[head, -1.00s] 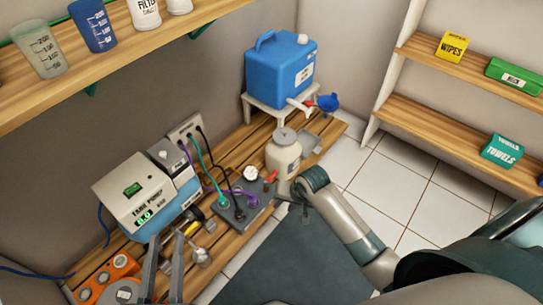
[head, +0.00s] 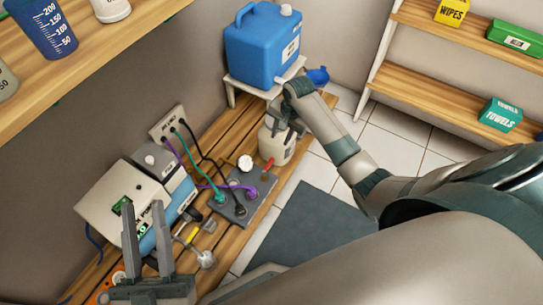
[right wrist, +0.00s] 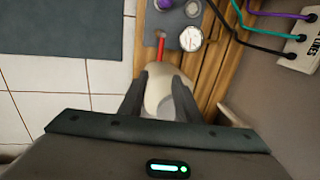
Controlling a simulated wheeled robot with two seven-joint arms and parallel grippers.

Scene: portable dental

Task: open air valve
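The red valve lever (head: 268,165) stands at the end of the grey block (head: 234,208), next to a white round gauge (head: 245,162). In the right wrist view the red lever (right wrist: 161,47) lies just ahead of my fingertips, beside the gauge (right wrist: 190,40). My right gripper (head: 284,125) is above the cream bottle (head: 275,150) and hides its top. In the right wrist view my right gripper (right wrist: 158,80) is open, with the bottle (right wrist: 158,92) showing between its fingers; contact cannot be told.
Purple, green and black cables run from the block to the wall outlet (head: 168,125). Wooden shelves hold cups at left and boxes at right.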

